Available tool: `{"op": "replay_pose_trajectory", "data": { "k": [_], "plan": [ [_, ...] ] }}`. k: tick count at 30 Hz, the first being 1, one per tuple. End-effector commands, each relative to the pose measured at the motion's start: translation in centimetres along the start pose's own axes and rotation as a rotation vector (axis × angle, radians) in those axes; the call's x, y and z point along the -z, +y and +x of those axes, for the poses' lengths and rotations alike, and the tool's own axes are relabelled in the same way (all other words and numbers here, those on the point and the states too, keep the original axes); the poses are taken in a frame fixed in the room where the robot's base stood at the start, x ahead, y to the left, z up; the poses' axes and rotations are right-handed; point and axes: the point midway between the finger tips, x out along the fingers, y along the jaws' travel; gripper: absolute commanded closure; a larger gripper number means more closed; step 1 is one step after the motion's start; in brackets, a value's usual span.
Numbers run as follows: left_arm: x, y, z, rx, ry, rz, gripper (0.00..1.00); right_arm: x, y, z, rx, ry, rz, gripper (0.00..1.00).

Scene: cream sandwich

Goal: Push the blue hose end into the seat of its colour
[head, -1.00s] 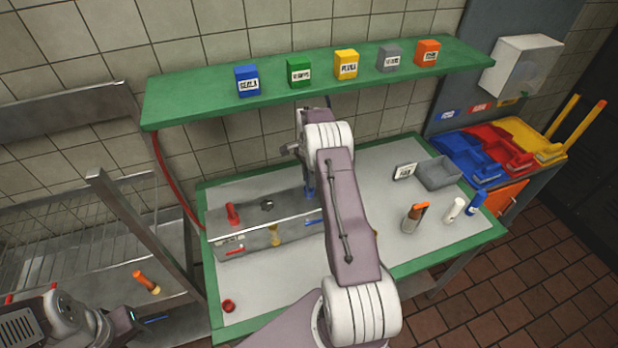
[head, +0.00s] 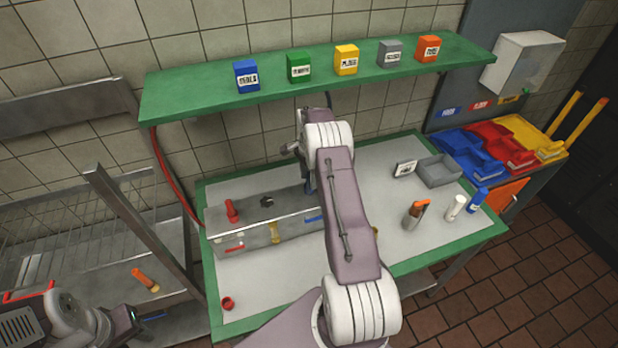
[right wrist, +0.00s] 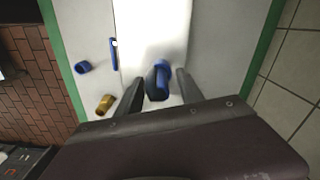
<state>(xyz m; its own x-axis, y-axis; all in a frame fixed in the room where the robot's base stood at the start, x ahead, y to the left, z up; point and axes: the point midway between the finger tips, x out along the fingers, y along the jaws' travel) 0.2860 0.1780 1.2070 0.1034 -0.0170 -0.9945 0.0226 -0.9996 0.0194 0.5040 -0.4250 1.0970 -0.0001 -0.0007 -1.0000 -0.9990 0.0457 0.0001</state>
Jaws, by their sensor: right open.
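The grey metal box (head: 290,238) stands on the bench with red, yellow and blue strips on its front. A red hose end (head: 231,211) stands upright at its left, and a dark opening (head: 267,202) shows in the middle. The blue hose end (right wrist: 162,76) stands at the box, between the open fingers of my right gripper (right wrist: 158,92) in the right wrist view. I cannot tell how deep it sits. In the head view my right arm hides it. My left gripper (head: 132,318) is at the lower left, away from the box; its fingers are unclear.
A red ring (head: 227,303) lies on the bench in front of the box. A blue ring (right wrist: 83,67) and a brownish-yellow piece (right wrist: 104,104) lie beside the box. A grey tray (head: 440,172) and several bottles are at the right. A green shelf (head: 200,96) hangs above.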

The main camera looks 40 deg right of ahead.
Motion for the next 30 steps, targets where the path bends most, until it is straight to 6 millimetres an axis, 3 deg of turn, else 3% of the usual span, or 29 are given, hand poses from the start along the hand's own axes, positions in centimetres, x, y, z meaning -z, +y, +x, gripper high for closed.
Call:
{"op": "replay_pose_trajectory", "data": {
  "k": [4,8,15,30],
  "plan": [
    [-0.1,0.0,1.3,0.0,0.0,0.0,0.64,0.1,-0.1,-1.4,0.005,0.002,0.0,0.56],
    [-0.3,-0.1,2.7,0.0,0.0,0.0,0.64,0.1,-0.1,-4.4,0.007,0.003,0.0,0.56],
    [-0.4,-0.1,3.4,0.0,0.0,0.0,0.64,0.0,-0.1,-8.5,0.003,0.002,0.0,0.56],
    [-0.3,-0.1,3.4,0.0,0.0,0.0,0.64,0.0,0.0,-9.1,0.001,0.0,0.0,0.56]
  ]
}}
